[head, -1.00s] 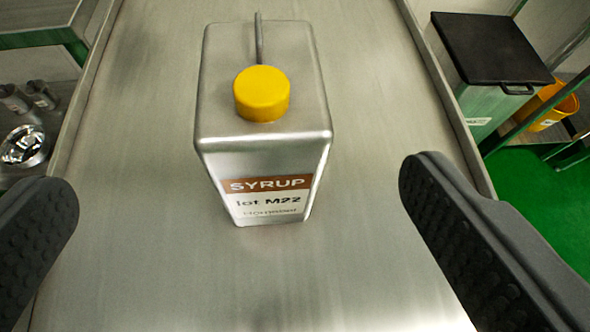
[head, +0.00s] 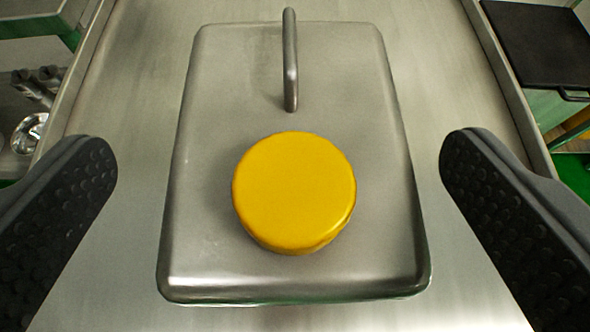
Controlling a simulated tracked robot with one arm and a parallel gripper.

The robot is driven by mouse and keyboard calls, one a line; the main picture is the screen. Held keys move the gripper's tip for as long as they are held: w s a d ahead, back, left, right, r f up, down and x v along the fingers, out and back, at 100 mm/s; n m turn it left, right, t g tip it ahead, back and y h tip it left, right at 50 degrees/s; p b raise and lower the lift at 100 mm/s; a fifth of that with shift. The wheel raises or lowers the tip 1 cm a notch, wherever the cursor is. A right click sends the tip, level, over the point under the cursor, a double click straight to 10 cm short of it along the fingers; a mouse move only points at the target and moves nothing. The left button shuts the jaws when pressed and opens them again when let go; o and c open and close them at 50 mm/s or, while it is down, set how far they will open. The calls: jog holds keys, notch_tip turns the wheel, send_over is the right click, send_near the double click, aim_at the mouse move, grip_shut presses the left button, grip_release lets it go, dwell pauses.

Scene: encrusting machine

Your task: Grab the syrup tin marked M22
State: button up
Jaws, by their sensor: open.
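The syrup tin (head: 205,185) is a silver metal can with a yellow round cap (head: 295,190) and a grey handle (head: 290,60) on its top. I now see it from above, so its label is hidden; the earlier view showed "SYRUP lot M22" on its front. It stands upright on the steel table. My gripper (head: 279,165) is open, with one dark padded finger on each side of the tin. A gap shows between each finger and the tin.
The steel table (head: 135,100) has raised edges at left and right and is clear around the tin. A dark-lidded bin (head: 545,45) stands beyond the right edge. Shiny metal parts (head: 30,132) sit beyond the left edge.

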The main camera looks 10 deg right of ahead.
aim_at(290, 119)
jog(key=shift+d+x, duration=0.1)
jog(key=shift+x, duration=0.85)
jog(key=shift+d+x, duration=0.15)
jog(key=shift+x, duration=0.8)
jog(key=c, duration=2)
grip_shut()
jog(key=shift+r, duration=0.1)
